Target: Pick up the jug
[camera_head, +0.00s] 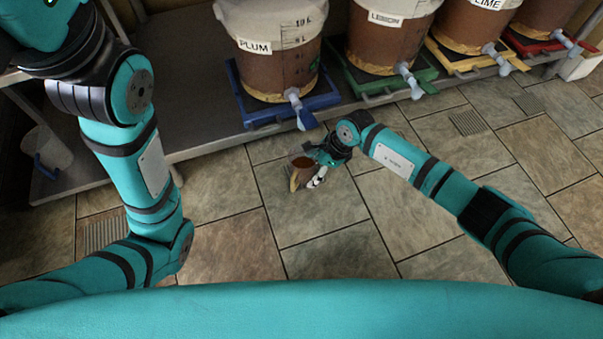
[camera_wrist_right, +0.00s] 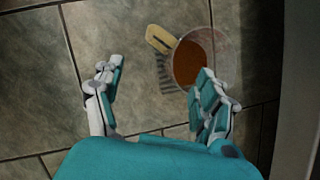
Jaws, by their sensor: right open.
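The jug (camera_head: 302,162) is clear-walled with brown contents and a yellow handle (camera_head: 294,182). In the head view it is just left of my right gripper (camera_head: 316,167), over the tiled floor in front of the plum bucket. The right wrist view shows the jug (camera_wrist_right: 198,58) from above, with its handle at the upper left. My right gripper (camera_wrist_right: 157,80) is open there, its jaws apart with floor showing between them. The right-hand finger overlaps the jug's lower rim; contact cannot be told. My left gripper is outside the frames.
The plum bucket (camera_head: 268,55) stands on a blue stand (camera_head: 250,113) with its tap (camera_head: 297,105) pointing outward. Several similar buckets stand to the right. Another clear jug (camera_head: 45,152) with a blue handle is at the left.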

